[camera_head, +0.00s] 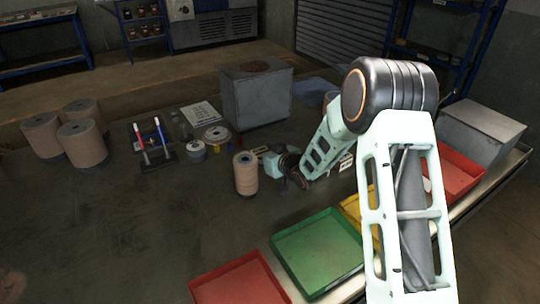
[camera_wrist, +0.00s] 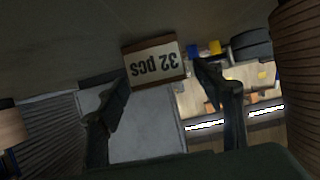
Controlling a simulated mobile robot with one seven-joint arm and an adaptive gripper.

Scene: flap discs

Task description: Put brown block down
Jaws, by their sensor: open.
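The brown block (camera_wrist: 154,62) shows in the wrist view with a pale label reading "32 pcs", upside down in the picture. It lies between the fingertips of my gripper (camera_wrist: 163,78), which is open, with one dark finger on each side. I cannot tell whether either finger touches it. The dark tabletop (camera_wrist: 60,50) shows behind the block. In the head view my gripper (camera_head: 287,166) is low over the table, right of a tan spool (camera_head: 246,174). The block cannot be made out clearly there.
Several tan spools stand at the left, including one (camera_head: 82,145). A pen stand (camera_head: 153,148), small discs (camera_head: 217,135) and a grey box (camera_head: 257,97) are behind my gripper. Green (camera_head: 317,250), red (camera_head: 240,281) and yellow (camera_head: 352,210) trays line the near edge. The left-front table is clear.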

